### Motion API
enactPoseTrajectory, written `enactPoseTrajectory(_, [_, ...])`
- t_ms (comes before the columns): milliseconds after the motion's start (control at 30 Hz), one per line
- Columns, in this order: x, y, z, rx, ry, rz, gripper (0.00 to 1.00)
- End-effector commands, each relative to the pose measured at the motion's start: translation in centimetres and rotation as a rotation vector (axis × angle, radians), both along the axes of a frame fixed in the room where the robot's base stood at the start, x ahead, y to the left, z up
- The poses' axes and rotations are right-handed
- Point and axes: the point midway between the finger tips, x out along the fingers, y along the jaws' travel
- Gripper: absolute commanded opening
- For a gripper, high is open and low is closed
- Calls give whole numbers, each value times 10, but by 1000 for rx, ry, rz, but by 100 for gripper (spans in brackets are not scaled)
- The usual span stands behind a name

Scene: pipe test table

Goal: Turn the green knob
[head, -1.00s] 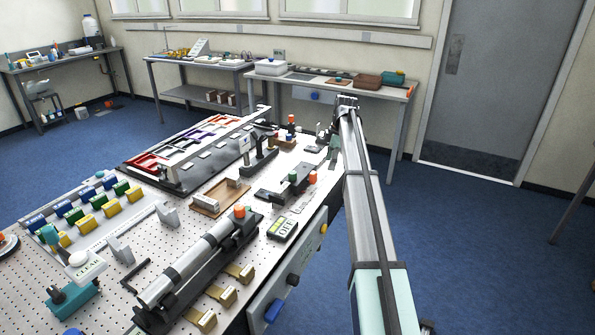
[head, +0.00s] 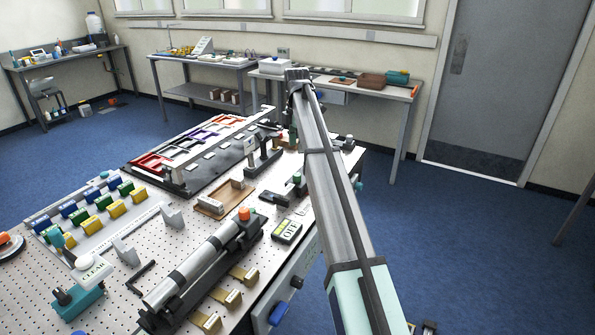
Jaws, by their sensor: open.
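A small teal-green knob (head: 358,186) shows just right of my arm, by the front side of the bench. A dark green cap (head: 297,178) also sits on a black fixture just left of my arm. I cannot tell for certain which is the green knob of the task. My arm (head: 335,215) rises from the lower right to a bend (head: 297,75) above the far part of the bench. The part beyond the bend is hidden behind the arm, so I do not see my gripper or whether it touches anything.
The perforated bench (head: 185,262) is crowded. It holds a grey pipe fixture (head: 198,265) with an orange knob (head: 244,213), an OFF display (head: 287,232), colored blocks (head: 103,202) and a red-and-purple rack (head: 152,161). A blue handle (head: 278,313) projects from the front panel. Open blue floor (head: 450,250) lies to the right.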

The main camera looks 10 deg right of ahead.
Motion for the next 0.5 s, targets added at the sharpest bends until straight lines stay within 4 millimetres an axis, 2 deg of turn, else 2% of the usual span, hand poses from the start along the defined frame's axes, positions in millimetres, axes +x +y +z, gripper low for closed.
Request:
enactPoseTrajectory(300, [-2,0,-63,0,2,-1,58])
enactPoseTrajectory(500, [-1,0,-95,1,1,-1,58])
